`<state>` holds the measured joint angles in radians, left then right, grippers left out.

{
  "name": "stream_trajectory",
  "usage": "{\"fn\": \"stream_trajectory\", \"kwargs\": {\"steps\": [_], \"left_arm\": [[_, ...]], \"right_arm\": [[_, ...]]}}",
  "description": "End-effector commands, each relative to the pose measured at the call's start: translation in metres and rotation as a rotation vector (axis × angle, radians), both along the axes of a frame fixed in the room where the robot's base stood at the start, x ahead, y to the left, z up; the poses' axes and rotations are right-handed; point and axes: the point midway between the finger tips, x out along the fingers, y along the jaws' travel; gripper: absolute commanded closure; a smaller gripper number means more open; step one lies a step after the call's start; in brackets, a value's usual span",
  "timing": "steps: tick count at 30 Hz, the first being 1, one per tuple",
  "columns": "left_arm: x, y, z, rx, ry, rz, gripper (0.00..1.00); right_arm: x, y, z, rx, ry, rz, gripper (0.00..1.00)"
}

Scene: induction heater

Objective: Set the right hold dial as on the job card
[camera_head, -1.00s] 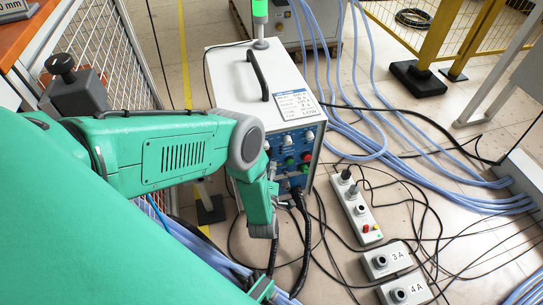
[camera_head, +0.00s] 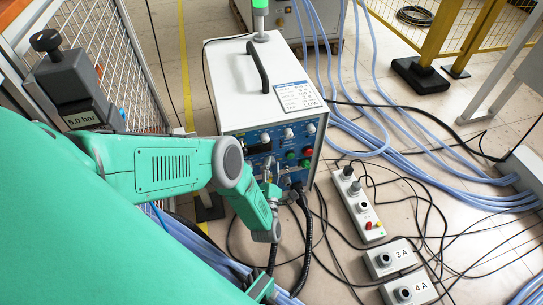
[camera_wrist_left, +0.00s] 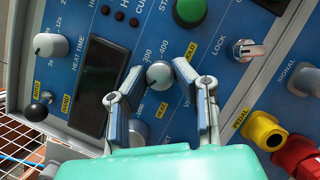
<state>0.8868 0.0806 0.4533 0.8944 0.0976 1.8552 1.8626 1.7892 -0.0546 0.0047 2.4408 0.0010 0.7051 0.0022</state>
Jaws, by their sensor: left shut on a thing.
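The heater cabinet (camera_head: 242,90) stands in the middle of the head view, with a blue front panel of dials and buttons. A white card (camera_head: 298,95) lies on its top; most of its print is too small to read, but its bottom line seems to read LOW. My left gripper (camera_head: 272,178) reaches the panel from the left. Numbers around 300 and 400 stand beside this dial. Its exact pointer setting is unclear.
In the wrist view, a HEAT TIME dial (camera_wrist_left: 50,46), a dark display (camera_wrist_left: 103,85), a green button (camera_wrist_left: 190,11) and a LOCK switch (camera_wrist_left: 248,51) surround the fingers. Yellow (camera_wrist_left: 262,131) and red plugs are at lower right. Cables and a socket strip (camera_head: 357,208) lie beside the cabinet.

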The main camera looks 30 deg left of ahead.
Motion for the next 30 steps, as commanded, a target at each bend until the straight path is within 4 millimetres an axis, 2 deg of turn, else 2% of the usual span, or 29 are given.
{"fn": "stream_trajectory", "kwargs": {"steps": [2, 24, 25, 26, 27, 30], "left_arm": [[-0.0036, -0.001, -0.0056, -0.029, -0.015, 0.0, 1.0], [-0.0037, -0.0019, -0.0066, -0.09, -0.081, -0.002, 1.0], [-0.0037, -0.002, -0.0066, -0.09, -0.081, -0.002, 0.73], [-0.0037, -0.0019, -0.0066, -0.09, -0.08, -0.002, 0.62], [-0.0035, -0.0018, -0.0063, -0.089, -0.082, -0.001, 0.56], [-0.0025, -0.0013, -0.0045, -0.088, -0.087, -0.001, 0.56]], "right_arm": [[0.0, 0.0, -0.0008, 0.0, 0.0, 0.0, 0.6], [0.0001, 0.0, -0.0012, 0.0, 0.0, 0.0, 0.6], [0.0001, 0.0, -0.0012, 0.0, 0.0, 0.0, 0.6], [0.0001, 0.0, -0.0012, 0.0, 0.0, 0.0, 0.6], [0.0001, 0.0, -0.0012, 0.0, 0.0, 0.0, 0.6], [0.0001, 0.0, -0.0011, 0.0, 0.0, 0.0, 0.6]]}}
